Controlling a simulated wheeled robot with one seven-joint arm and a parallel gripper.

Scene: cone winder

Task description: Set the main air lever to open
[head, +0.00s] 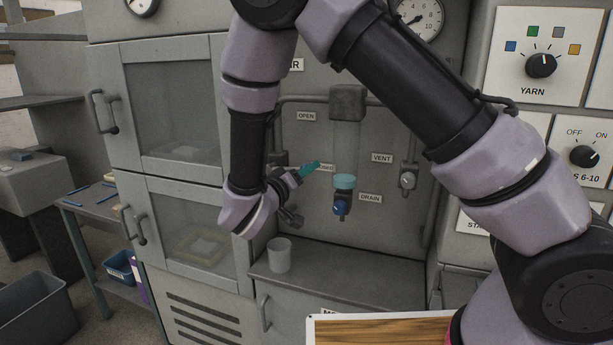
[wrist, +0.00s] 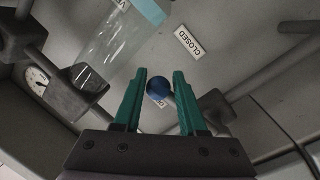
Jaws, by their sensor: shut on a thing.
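My gripper (head: 308,169) has teal fingers and is in front of the grey panel, left of the clear filter bowl. In the wrist view, my gripper (wrist: 159,80) is shut on the round blue knob of the main air lever (wrist: 158,88). A short rod runs from the knob to a grey valve body (wrist: 216,106) at the right. The CLOSED label (wrist: 188,41) shows beyond the right fingertip; in the head view my fingers partly cover it. The OPEN label (head: 306,116) is higher on the panel. My arm hides the valve in the head view; the exact lever angle is hard to tell.
The filter bowl (head: 345,150) hangs just right of my gripper, with a blue drain valve (head: 341,205) below. A vent valve (head: 407,179) is further right. A cup (head: 279,255) stands on the ledge below. Pipes run close around the fingers.

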